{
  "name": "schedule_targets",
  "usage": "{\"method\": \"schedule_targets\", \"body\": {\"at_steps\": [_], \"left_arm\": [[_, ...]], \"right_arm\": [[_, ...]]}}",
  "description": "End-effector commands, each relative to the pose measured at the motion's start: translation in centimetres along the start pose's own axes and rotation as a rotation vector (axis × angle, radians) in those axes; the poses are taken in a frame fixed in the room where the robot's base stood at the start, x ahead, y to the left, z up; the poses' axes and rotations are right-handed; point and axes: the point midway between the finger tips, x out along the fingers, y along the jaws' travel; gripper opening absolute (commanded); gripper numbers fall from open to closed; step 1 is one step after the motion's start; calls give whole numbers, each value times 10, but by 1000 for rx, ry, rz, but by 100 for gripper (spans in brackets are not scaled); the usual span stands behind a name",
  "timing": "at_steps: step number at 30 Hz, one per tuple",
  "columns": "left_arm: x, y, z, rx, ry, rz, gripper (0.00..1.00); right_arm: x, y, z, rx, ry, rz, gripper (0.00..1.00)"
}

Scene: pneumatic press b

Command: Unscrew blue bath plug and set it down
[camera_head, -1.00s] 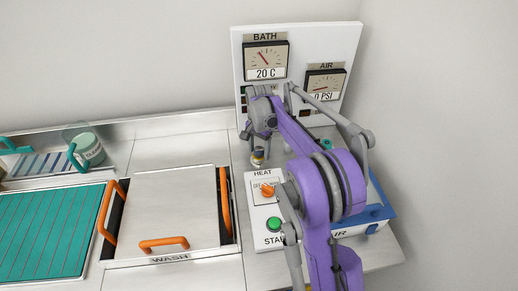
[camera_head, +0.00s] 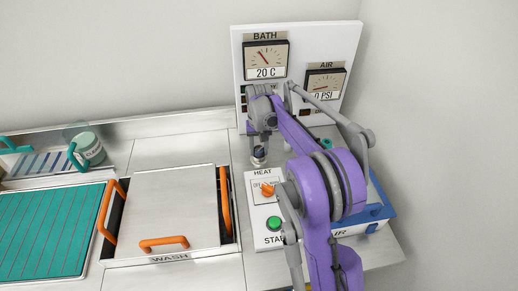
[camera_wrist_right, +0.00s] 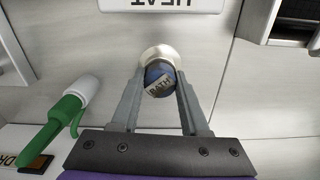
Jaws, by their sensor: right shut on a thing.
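I cannot tell whether the plug's thread is still engaged. My left gripper is not in view.
The HEAT panel (camera_head: 262,222) with an orange knob (camera_head: 267,190) and green button (camera_head: 274,223) stands in front. Gauges hang on the white back panel (camera_head: 340,48). A wash lid (camera_head: 165,205) with orange handles is left. A green-and-white valve (camera_wrist_right: 70,108) shows beside the gripper.

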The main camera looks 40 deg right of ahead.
Motion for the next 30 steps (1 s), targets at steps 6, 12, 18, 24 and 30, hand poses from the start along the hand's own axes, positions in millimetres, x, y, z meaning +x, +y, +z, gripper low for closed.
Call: {"method": "schedule_targets", "body": {"at_steps": [6, 12, 18, 24, 30], "left_arm": [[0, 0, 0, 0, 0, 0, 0], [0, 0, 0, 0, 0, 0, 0], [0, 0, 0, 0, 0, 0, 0], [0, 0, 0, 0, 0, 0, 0], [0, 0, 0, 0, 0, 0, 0]], "right_arm": [[0, 0, 0, -286, 0, 0, 0], [-1, 0, 0, -347, 0, 0, 0], [-1, 0, 0, -345, 0, 0, 57], [0, 0, 0, -344, 0, 0, 61], [0, 0, 0, -273, 0, 0, 61]]}}
